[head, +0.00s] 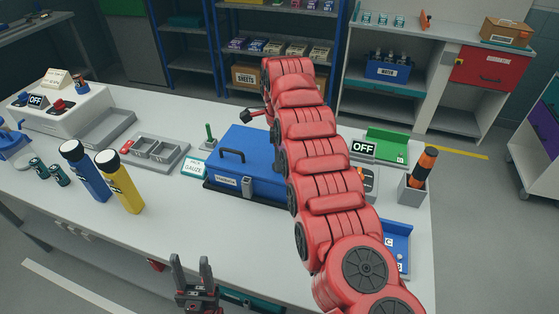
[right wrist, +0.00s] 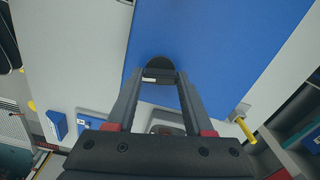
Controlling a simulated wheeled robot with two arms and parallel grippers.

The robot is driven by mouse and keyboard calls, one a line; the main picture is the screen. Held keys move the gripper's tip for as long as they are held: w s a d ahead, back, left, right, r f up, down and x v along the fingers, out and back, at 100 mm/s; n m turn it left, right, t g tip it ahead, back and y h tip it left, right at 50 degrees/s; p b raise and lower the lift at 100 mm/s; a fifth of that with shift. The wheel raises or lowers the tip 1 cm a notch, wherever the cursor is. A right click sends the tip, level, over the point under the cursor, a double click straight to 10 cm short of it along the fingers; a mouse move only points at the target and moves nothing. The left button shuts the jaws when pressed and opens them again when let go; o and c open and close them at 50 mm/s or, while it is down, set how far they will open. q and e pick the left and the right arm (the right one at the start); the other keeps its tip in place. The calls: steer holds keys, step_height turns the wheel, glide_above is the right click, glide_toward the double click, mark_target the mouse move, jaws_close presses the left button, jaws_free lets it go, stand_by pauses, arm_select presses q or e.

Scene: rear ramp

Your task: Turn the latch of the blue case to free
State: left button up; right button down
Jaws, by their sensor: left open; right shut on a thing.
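The blue case (head: 230,163) lies closed on the white table, with a dark handle (head: 232,155) on its lid. A grey latch (head: 248,187) sits on its near side; its exact turn is too small to tell. My right arm covers the case's right part. My right gripper (head: 249,114) is beyond the case in the head view. In the right wrist view its fingers (right wrist: 160,80) are shut on a dark rounded piece (right wrist: 160,64), in front of a broad blue surface (right wrist: 205,50). My left gripper (head: 195,275) is open and empty at the table's near edge.
Left of the case are a gauze box (head: 194,168), a grey tray (head: 152,152), and blue (head: 86,172) and yellow (head: 120,183) flashlights. Right of my arm stand a green bin (head: 385,148) and a grey holder (head: 412,190). The table in front of the case is clear.

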steer(key=shift+r+m, duration=0.1)
steer(key=shift+m, duration=1)
steer(key=shift+c, duration=1.4)
jaws_free()
steer(key=shift+r, duration=0.3)
step_height(320, 180, up, 2)
steer(key=shift+d+r, duration=0.1)
step_height(320, 180, up, 14)
steer(key=p, duration=1.4)
steer(key=shift+r, duration=0.25)
